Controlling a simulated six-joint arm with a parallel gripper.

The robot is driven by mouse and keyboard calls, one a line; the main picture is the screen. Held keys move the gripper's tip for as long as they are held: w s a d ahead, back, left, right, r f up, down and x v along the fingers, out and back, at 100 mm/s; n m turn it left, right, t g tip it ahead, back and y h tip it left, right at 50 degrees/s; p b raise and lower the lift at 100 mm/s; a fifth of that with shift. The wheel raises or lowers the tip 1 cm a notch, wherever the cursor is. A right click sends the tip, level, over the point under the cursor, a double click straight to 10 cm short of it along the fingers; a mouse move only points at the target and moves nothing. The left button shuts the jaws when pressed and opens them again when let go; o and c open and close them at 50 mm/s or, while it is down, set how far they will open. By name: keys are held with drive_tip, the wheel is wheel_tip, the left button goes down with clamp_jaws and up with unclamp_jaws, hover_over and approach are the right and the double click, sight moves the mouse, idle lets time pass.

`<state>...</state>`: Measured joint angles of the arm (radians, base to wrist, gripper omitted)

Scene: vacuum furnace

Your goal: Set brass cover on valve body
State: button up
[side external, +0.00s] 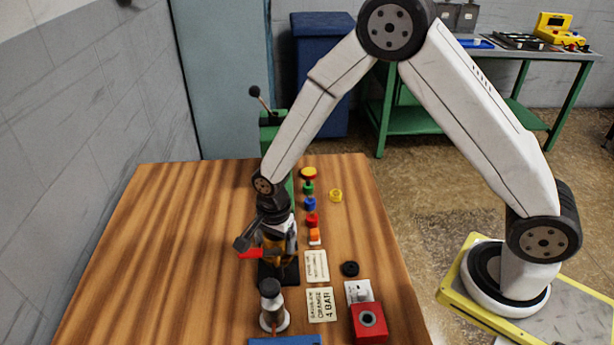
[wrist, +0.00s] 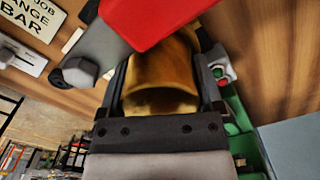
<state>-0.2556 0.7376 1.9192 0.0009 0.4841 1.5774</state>
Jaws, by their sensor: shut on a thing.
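My gripper (side external: 277,238) points down over the middle of the wooden table. It is shut on the brass cover (wrist: 160,72), which sits between the two fingers in the wrist view. A little of the brass (side external: 272,246) also shows in the side view. A red piece (side external: 250,254) and a grey arm with a bolt lie close to the cover; in the wrist view the red piece (wrist: 145,20) hides part of the brass. A black base (side external: 278,272) is below the gripper. I cannot tell clearly which part is the valve body or whether the cover touches it.
A grey cylinder with a dark top (side external: 272,308) stands in front of the gripper. Cards (side external: 321,304), a black ring (side external: 350,269) and a red block (side external: 369,323) lie to the right. Several coloured pieces (side external: 310,203) line up behind. The table's left side is clear.

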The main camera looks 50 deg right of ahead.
drive_tip(key=shift+f, duration=0.2)
idle(0.6)
drive_tip(key=o, duration=1.2)
drive_tip(key=shift+r, duration=0.1)
drive_tip(key=shift+r, duration=3.65)
drive_tip(key=shift+d+r, duration=0.1)
